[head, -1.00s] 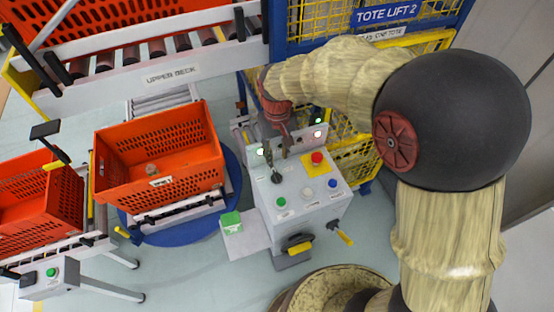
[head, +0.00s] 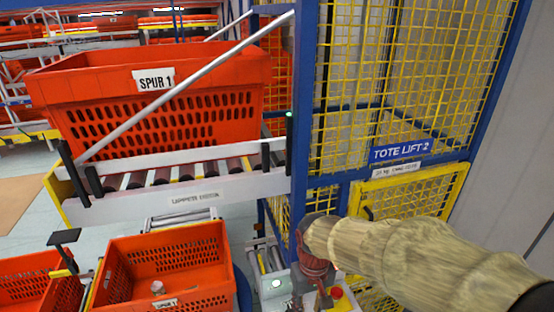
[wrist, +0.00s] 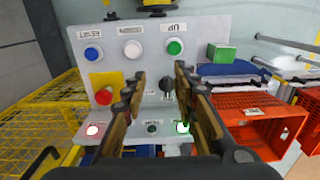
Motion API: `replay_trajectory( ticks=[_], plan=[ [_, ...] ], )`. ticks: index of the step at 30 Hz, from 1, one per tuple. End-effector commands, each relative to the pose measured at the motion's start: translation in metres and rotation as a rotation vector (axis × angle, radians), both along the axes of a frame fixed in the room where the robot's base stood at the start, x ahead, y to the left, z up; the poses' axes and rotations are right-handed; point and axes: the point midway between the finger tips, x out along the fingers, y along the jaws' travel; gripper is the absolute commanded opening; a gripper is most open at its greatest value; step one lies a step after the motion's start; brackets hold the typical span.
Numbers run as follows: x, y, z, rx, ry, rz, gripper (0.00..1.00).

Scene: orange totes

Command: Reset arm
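My gripper (wrist: 160,86) is open in the wrist view, with two separate fingers and nothing held between them. It points at a grey control box (wrist: 215,32), which appears upside down there. A black selector knob (wrist: 167,82) shows between the fingertips; I cannot tell whether they touch it. Blue (wrist: 93,53), white (wrist: 132,49), green (wrist: 174,47) and red (wrist: 103,97) buttons are on the box. In the head view my arm reaches from the lower right, and the gripper (head: 322,297) is partly visible at the bottom edge over the box.
A blue and yellow mesh cage marked TOTE LIFT 2 (head: 398,150) stands close behind my arm. A large orange tote (head: 235,82) marked SPUR 1 sits on the upper roller deck (head: 205,193). Another orange tote (head: 200,243) holding a small object is below it. A grey wall (head: 500,150) is at right.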

Motion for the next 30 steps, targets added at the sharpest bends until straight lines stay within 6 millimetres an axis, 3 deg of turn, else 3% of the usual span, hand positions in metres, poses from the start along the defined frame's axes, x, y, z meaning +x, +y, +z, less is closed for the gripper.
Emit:
replay_trajectory(
  ticks=[7, 15, 19, 30],
  plan=[
    [-0.057, -0.046, 0.02, 0.032, -0.141, -0.078, 0.29],
    [-0.114, -0.088, 0.025, 0.06, -0.348, -0.184, 0.29],
    [-0.126, -0.1, 0.03, 0.066, -0.44, -0.223, 0.29],
    [-0.128, -0.11, 0.038, 0.066, -0.498, -0.259, 0.29]
  ],
)
